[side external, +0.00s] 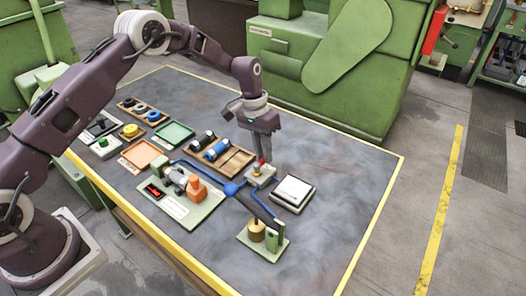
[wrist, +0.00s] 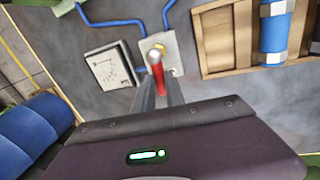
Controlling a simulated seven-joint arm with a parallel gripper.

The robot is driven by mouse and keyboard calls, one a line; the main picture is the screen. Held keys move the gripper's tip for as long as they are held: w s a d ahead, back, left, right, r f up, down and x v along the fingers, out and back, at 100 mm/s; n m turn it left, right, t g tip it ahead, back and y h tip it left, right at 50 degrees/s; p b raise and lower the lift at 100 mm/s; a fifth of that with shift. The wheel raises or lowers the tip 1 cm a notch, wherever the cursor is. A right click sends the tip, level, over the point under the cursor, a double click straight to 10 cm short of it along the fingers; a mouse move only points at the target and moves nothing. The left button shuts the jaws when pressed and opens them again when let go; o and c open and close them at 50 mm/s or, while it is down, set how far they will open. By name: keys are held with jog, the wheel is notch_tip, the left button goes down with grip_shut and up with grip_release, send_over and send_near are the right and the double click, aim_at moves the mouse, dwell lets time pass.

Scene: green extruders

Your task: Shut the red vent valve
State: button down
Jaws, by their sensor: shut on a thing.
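The red vent valve shows in the wrist view as a red lever (wrist: 157,78) with a pale rounded end, on a light grey block (wrist: 172,50) joined to blue pipes. In the side external view the red lever (side external: 262,161) stands up from its small grey block (side external: 259,175) near the table's middle. My gripper (side external: 263,157) points down over the block, and its fingers are shut on the red lever. In the wrist view my gripper (wrist: 157,92) has a finger on each side of the lever. The lower part of the lever is partly hidden by the fingers.
A white dial panel (side external: 293,193) sits close right of the valve block. A wooden tray (side external: 235,162) with dark and blue cylinders lies to the left. A blue pipe (side external: 205,174) runs to the block. Table at right is clear.

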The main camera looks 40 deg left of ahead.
jog(key=m, duration=0.2)
jog(key=d+m, duration=0.1)
jog(key=m, duration=0.1)
jog(key=shift+d+g, duration=0.15)
jog(key=shift+g, duration=0.15)
jog(key=m, duration=0.1)
jog(key=d+m, duration=0.1)
jog(key=m, duration=0.1)
jog(key=s+m+g, duration=0.1)
jog(key=m, duration=0.1)
jog(key=shift+d+y, duration=0.25)
jog(key=shift+y, duration=0.15)
jog(key=m, duration=0.4)
jog(key=shift+s+d+y, duration=0.3)
jog(key=shift+s, duration=0.1)
jog(key=shift+s+d+m+y, duration=0.1)
jog(key=shift+s+m+y, duration=0.15)
jog(key=shift+m, duration=0.8)
jog(key=shift+s+d+m+y, duration=0.15)
jog(key=shift+s+m, duration=0.15)
jog(key=shift+m, duration=0.75)
jog(key=c, duration=1.4)
grip_release()
jog(key=r, duration=0.4)
jog(key=w+r, duration=0.1)
jog(key=r, duration=0.2)
jog(key=shift+w, duration=0.1)
